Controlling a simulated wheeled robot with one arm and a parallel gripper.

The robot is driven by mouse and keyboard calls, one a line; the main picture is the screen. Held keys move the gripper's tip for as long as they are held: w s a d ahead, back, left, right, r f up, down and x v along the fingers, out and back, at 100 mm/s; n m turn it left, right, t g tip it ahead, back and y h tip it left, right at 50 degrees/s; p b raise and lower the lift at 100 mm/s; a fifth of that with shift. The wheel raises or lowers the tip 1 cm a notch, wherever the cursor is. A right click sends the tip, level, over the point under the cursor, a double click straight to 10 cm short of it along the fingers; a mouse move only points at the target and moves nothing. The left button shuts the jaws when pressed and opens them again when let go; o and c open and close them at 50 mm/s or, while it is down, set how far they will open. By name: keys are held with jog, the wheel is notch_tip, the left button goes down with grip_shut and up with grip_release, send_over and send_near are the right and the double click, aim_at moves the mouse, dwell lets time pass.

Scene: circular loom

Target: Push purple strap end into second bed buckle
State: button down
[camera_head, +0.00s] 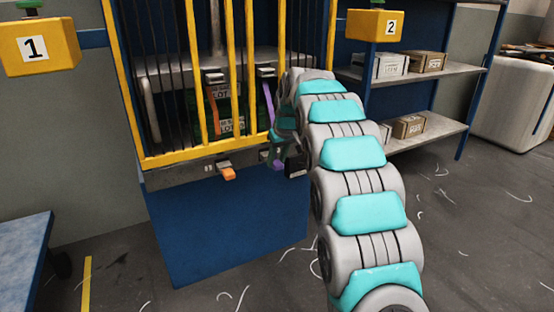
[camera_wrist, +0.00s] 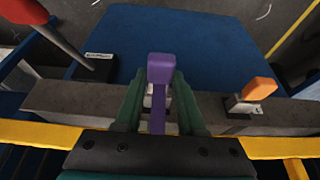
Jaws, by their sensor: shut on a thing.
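The purple strap end (camera_wrist: 162,68) stands between my gripper's (camera_wrist: 159,82) two green fingers in the wrist view, and my gripper is shut on it. Its narrower purple strap (camera_wrist: 157,118) runs back toward the palm. A pale metal piece, probably the second bed buckle (camera_wrist: 148,97), shows partly behind the strap on the grey bed edge. I cannot tell whether the strap end touches it.
An orange strap end (camera_wrist: 259,89) sits at the other bed buckle (camera_wrist: 243,106). Yellow bars (camera_head: 190,70) front the loom, with upper buckles (camera_head: 213,76) behind. A red-handled lever (camera_wrist: 48,28) stands near my fingers.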

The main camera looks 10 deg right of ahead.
aim_at(278, 163)
jog(key=shift+w+a+p, duration=0.15)
jog(key=shift+w+p, duration=0.2)
jog(key=shift+w, duration=0.1)
jog(key=shift+w+a+r+p, duration=0.1)
jog(key=shift+w+a+p, duration=0.1)
jog(key=shift+w+p, duration=0.35)
jog(key=shift+c, duration=2.1)
grip_release()
jog(key=shift+w, duration=0.1)
jog(key=shift+v, duration=3.85)
